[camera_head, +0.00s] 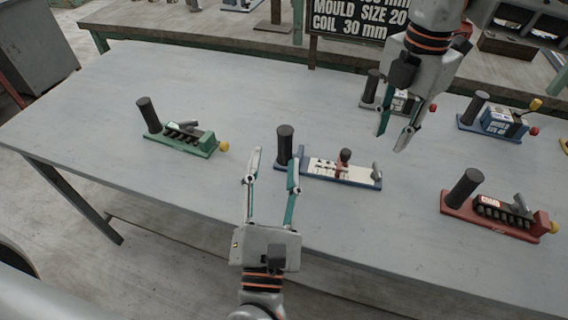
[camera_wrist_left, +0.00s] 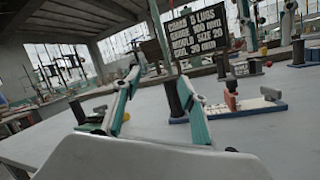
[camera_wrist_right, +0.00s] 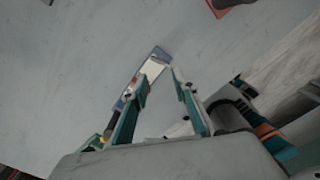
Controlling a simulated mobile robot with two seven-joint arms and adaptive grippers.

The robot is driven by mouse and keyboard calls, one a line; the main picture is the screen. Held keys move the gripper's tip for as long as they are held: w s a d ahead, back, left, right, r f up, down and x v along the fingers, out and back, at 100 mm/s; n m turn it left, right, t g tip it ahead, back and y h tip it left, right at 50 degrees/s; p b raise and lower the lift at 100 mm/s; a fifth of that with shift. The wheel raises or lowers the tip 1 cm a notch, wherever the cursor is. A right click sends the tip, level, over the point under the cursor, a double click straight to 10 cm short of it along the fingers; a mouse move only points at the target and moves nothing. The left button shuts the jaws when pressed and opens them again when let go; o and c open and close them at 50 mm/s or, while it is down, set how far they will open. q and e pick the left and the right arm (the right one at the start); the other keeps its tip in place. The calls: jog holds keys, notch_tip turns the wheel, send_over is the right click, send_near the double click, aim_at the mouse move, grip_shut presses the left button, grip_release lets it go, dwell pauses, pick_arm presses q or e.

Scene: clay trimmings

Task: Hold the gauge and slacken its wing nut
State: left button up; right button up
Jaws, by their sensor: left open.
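The likely gauge is a blue base with a white marked plate (camera_head: 335,170) near the table's middle. It has a dark upright handle (camera_head: 285,146) at its left end, a reddish-brown slider (camera_head: 344,160) and a grey lever-like part (camera_head: 376,172) at its right end. I cannot tell which part is the wing nut. My left gripper (camera_head: 276,158) is open and empty, its right finger overlapping the handle's foot; contact is unclear. In the left wrist view the handle (camera_wrist_left: 174,98) shows beyond the fingers. My right gripper (camera_head: 392,141) is open above the table, behind and right of the gauge; the plate (camera_wrist_right: 152,68) shows beyond its fingers.
Other handled devices stand around: green (camera_head: 180,137) at left, red (camera_head: 490,212) at right, blue (camera_head: 500,119) at back right, and one partly hidden behind my right gripper. A lettered board (camera_head: 365,25) stands behind. The grey table (camera_head: 230,85) is clear between them.

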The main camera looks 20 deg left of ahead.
aim_at(285, 144)
pick_arm(q)
jog(key=w+f+n, duration=0.1)
jog(key=w+f+n+g, duration=0.1)
jog(key=n, duration=0.1)
jog(key=w+n+g, duration=0.1)
jog(key=n, duration=0.1)
jog(key=shift+w+d+f+y, duration=0.1)
jog(key=shift+w+f+y, duration=0.2)
jog(key=shift+w+f, duration=0.1)
jog(key=shift+w+d+f+n+g, duration=0.2)
jog(key=shift+w+f+n+g, duration=0.15)
jog(key=shift+f+n+g, duration=0.2)
jog(key=shift+x, duration=3.85)
jog(key=shift+c, duration=0.2)
